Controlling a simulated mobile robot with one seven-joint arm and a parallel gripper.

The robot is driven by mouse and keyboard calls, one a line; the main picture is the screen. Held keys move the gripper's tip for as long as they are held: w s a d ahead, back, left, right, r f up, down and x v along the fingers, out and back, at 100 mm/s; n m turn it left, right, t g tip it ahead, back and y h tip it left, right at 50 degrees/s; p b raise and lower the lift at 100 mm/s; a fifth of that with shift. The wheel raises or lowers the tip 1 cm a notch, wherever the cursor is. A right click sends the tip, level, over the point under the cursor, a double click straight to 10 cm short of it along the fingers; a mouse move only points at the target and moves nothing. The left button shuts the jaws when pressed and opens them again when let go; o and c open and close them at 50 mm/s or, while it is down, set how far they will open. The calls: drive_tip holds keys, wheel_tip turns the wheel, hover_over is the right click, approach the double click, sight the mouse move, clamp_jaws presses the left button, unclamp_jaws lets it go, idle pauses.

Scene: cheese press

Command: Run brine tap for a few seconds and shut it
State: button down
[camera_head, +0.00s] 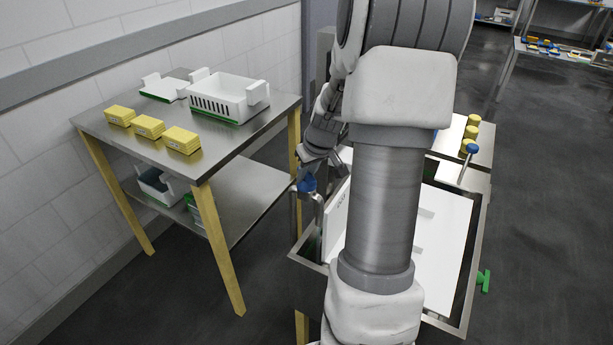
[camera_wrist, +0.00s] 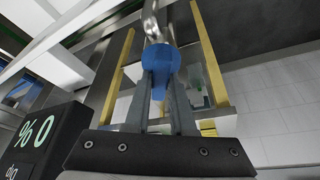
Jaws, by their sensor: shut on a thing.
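A blue tap knob (camera_head: 307,184) tops a bent metal tap (camera_head: 319,205) at the left edge of the steel-rimmed basin (camera_head: 308,264). My gripper (camera_head: 308,172) reaches down to the knob from behind my arm. In the wrist view, my gripper (camera_wrist: 161,78) has its two fingers closed on either side of the blue knob (camera_wrist: 160,58), and the metal tap (camera_wrist: 152,24) shows beyond it. I see no running liquid, but the spout's outlet is not clear. A second blue-topped tap (camera_head: 467,150) stands at the basin's far right. No label tells which tap is brine.
A steel table (camera_head: 225,150) with yellow legs stands left, carrying yellow blocks (camera_head: 149,127) and a white slotted crate (camera_head: 229,96). A green handle (camera_head: 484,281) sticks out at the basin's right. Yellow rounds (camera_head: 472,132) sit behind the basin. My arm hides much of the basin.

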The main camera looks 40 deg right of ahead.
drive_tip(key=m+h+p, duration=0.1)
drive_tip(key=m, duration=0.1)
drive_tip(key=m+h+p, duration=0.1)
drive_tip(key=m, duration=0.2)
drive_tip(key=shift+a+r+g, duration=0.1)
drive_tip(key=shift+r+g, duration=0.1)
drive_tip(key=shift+g, duration=0.2)
drive_tip(key=m+g+h+p, duration=0.1)
drive_tip(key=m+p, duration=0.2)
drive_tip(key=m, duration=0.1)
drive_tip(key=shift+m, duration=0.3)
drive_tip(key=shift+f+m+g+h+p, duration=0.15)
drive_tip(key=shift+m+g+h+p, duration=0.25)
drive_tip(key=shift+m+p, duration=0.75)
drive_tip(key=shift+m, duration=0.25)
drive_tip(key=c, duration=0.8)
unclamp_jaws()
drive_tip(key=shift+o, duration=0.2)
drive_tip(key=p+v, duration=0.3)
drive_tip(key=v, duration=1.4)
drive_tip(key=shift+w+r, duration=0.2)
drive_tip(key=shift+r, duration=0.05)
